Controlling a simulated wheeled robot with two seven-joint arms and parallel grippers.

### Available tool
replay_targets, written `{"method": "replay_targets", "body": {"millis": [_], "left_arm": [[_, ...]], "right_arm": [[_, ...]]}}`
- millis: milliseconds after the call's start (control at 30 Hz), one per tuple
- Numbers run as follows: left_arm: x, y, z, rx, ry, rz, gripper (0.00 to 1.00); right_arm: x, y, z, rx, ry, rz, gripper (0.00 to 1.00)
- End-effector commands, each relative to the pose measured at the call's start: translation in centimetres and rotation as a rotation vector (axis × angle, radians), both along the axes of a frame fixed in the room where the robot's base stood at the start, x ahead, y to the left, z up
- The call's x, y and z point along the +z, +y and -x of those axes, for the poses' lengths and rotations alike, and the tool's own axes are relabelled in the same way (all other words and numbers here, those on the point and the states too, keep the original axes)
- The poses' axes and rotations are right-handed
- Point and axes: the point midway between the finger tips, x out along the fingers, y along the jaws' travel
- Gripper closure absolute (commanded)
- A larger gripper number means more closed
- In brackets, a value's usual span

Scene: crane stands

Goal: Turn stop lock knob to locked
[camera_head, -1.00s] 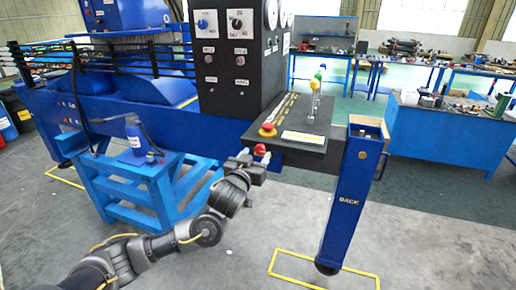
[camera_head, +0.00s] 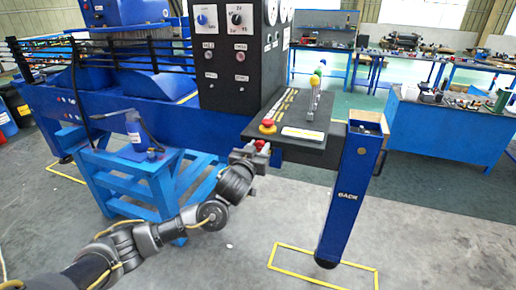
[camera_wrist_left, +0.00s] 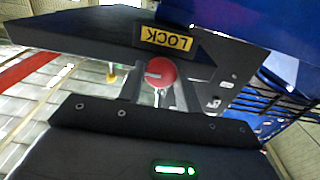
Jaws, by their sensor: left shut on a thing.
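The stop lock knob is a red round knob (camera_wrist_left: 160,72) under the black control panel's front edge, below a yellow LOCK label (camera_wrist_left: 165,39) that reads upside down in the left wrist view. In the head view the knob (camera_head: 261,145) is a small red spot at my left gripper. My left gripper (camera_head: 255,152) is at the panel's front edge, its fingers shut on the knob from both sides. The fingers (camera_wrist_left: 160,92) reach up to the knob in the wrist view. My right gripper is not in view.
A blue BACK post (camera_head: 349,195) stands to the right. A blue step stand (camera_head: 130,185) is to the left.

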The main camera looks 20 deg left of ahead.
Motion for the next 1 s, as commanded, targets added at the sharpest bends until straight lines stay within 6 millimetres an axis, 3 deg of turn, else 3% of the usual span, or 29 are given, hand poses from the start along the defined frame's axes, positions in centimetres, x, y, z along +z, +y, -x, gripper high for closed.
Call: {"method": "replay_targets", "body": {"millis": [367,1000], "left_arm": [[0.0,0.0,0.0,0.000,-0.006,-0.116,0.89],[0.1,-0.3,0.0,0.000,-0.043,-0.698,0.89]], "right_arm": [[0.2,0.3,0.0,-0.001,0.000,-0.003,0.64],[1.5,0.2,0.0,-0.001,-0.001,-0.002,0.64]]}}
